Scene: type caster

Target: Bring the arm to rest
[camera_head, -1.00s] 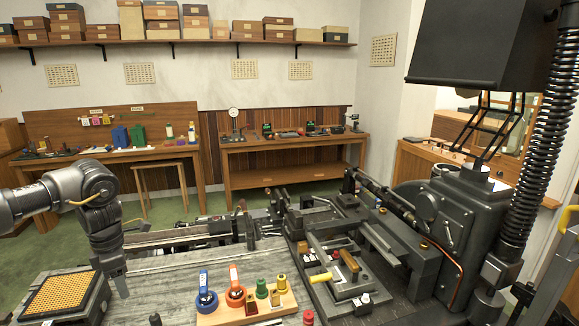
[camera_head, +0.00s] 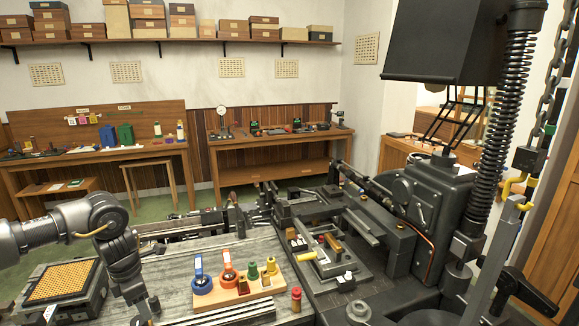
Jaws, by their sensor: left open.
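My left arm comes in from the left edge. Its gripper (camera_head: 139,304) points down over the grey worktop (camera_head: 185,262), between the tray of gold-coloured cells and the wooden block of coloured tools. It is open, and I see nothing held in it. The fingertips are small and dark against the worktop, so I cannot tell their height above it. My right gripper is not in view.
Right of my gripper stands a wooden block (camera_head: 232,300) with blue- and orange-handled tools. A dark tray of gold cells (camera_head: 62,282) lies at left. A large black casting machine (camera_head: 425,205) fills the right. A red-topped peg (camera_head: 296,298) stands near the front.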

